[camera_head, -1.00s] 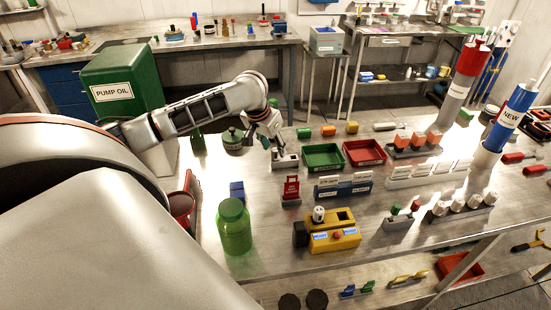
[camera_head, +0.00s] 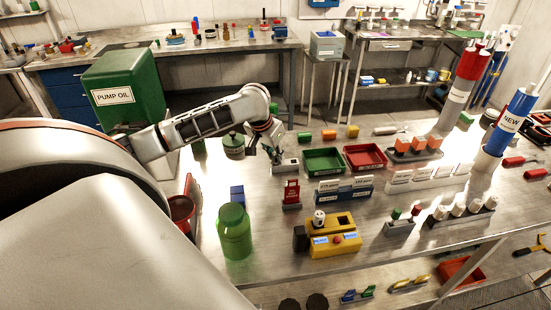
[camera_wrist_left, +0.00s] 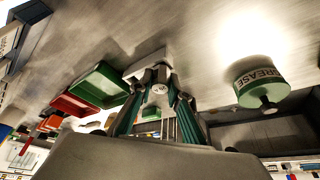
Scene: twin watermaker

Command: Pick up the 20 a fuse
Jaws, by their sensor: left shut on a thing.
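My left gripper (camera_head: 276,157) is at the left end of a small pale grey block (camera_head: 287,166) on the bench, left of the green tray. In the left wrist view, its teal fingers (camera_wrist_left: 157,98) are closed around a small pale piece with a round marked end (camera_wrist_left: 159,89), which I take to be the 20 A fuse. The mark is too small to read. In the head view the fingers hide the fuse, and I cannot tell whether it is clear of the block. My right gripper is not in view.
A green tray (camera_head: 324,172) and a red tray (camera_head: 365,169) stand right of the gripper. The grease tin (camera_head: 233,153) stands left of it, and also shows in the left wrist view (camera_wrist_left: 258,92). A red tag stand (camera_head: 291,194) is in front.

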